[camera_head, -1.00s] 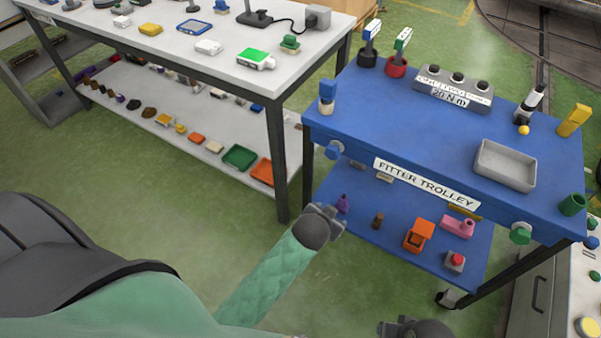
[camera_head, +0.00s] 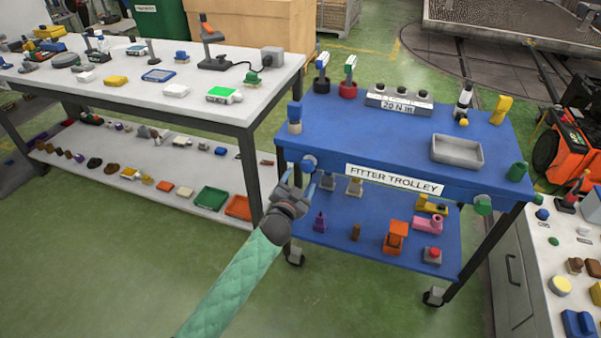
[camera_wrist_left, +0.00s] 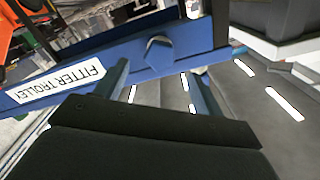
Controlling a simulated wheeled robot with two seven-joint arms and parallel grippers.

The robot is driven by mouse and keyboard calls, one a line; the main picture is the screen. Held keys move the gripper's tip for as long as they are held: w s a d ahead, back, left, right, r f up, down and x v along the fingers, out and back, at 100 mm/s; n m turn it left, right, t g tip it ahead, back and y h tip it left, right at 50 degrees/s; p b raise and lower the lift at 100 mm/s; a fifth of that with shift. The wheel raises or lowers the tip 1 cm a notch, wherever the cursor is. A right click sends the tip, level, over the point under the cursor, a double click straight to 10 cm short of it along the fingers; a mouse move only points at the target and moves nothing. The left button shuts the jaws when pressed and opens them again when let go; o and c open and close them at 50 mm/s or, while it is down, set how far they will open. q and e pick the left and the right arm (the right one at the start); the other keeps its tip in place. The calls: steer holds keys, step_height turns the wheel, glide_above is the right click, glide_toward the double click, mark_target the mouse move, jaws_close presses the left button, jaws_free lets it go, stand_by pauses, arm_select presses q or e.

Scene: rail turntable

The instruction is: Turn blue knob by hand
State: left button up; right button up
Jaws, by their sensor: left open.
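The blue knob (camera_head: 308,162) sticks out from the front edge of the blue trolley (camera_head: 400,130), near its left corner. In the left wrist view the knob (camera_wrist_left: 162,54) looks six-sided and sits just beyond the fingertips, between their lines. My left gripper (camera_head: 301,178) is open, right below and in front of the knob in the head view. Its two fingers are apart in the left wrist view (camera_wrist_left: 160,82), with nothing between them. I cannot tell whether a finger touches the knob. My right gripper is not in view.
A green knob (camera_head: 482,204) is on the same edge at the right. The FITTER TROLLEY sign (camera_head: 393,179) lies between them. The lower shelf (camera_head: 340,236) holds several small items. A white workbench (camera_head: 130,95) stands at left. Green floor in front is free.

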mark_target(306, 169)
arm_select(q)
steer(key=x, duration=0.4)
steer(key=shift+w+d+r+p, duration=0.1)
steer(key=shift+w+p, duration=0.2)
steer(key=shift+w, duration=0.1)
steer(key=shift+w+d, duration=0.25)
steer(key=shift+w, duration=0.35)
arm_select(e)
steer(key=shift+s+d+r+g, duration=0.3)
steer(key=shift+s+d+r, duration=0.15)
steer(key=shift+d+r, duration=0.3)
arm_select(q)
steer(key=c, duration=1)
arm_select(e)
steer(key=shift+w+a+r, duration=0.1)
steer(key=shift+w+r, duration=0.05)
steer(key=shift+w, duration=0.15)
arm_select(q)
steer(key=shift+m, duration=0.3)
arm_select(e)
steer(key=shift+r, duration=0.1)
